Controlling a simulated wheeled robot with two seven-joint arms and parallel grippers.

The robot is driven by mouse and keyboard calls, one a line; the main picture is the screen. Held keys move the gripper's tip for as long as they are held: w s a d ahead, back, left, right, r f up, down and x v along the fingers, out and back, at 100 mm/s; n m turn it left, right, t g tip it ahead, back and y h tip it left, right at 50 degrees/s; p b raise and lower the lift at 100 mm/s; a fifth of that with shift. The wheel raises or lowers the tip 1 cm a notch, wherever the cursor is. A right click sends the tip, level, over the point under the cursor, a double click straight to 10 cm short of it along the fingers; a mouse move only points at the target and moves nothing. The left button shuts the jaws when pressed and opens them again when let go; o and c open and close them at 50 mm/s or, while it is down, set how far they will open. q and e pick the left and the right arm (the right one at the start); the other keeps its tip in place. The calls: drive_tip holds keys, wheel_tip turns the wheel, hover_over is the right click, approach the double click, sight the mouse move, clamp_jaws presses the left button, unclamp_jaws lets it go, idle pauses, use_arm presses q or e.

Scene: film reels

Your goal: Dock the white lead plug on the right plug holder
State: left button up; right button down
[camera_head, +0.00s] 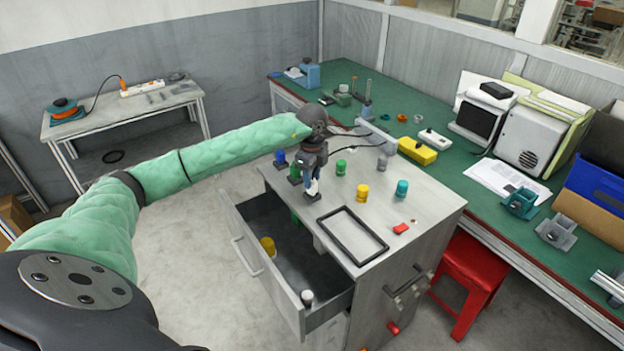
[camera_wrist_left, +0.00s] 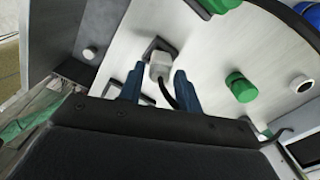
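The white plug (camera_wrist_left: 160,66) with its black cable sits at a dark square plug holder (camera_wrist_left: 151,46) in the left wrist view. In the head view the white plug (camera_head: 313,187) stands over the front-right dark holder (camera_head: 312,198) on the cabinet top. My left gripper (camera_head: 313,180) points down at it. In the left wrist view my left gripper (camera_wrist_left: 160,78) has its blue fingers on both sides of the plug with small gaps, so it looks open. Whether the plug is fully seated is hard to tell. My right gripper is not in view.
Green, yellow and teal pieces (camera_head: 402,188) and a black rectangular frame (camera_head: 352,235) are on the grey cabinet (camera_head: 425,213). Its drawer (camera_head: 250,262) is open at the left. A green workbench (camera_head: 460,160) is behind; a red stool (camera_head: 470,275) stands right.

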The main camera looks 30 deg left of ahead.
use_arm(q)
wheel_tip(320, 180, up, 8)
drive_tip(key=p, duration=0.3)
drive_tip(key=shift+r, duration=0.15)
idle(0.6)
idle(0.5)
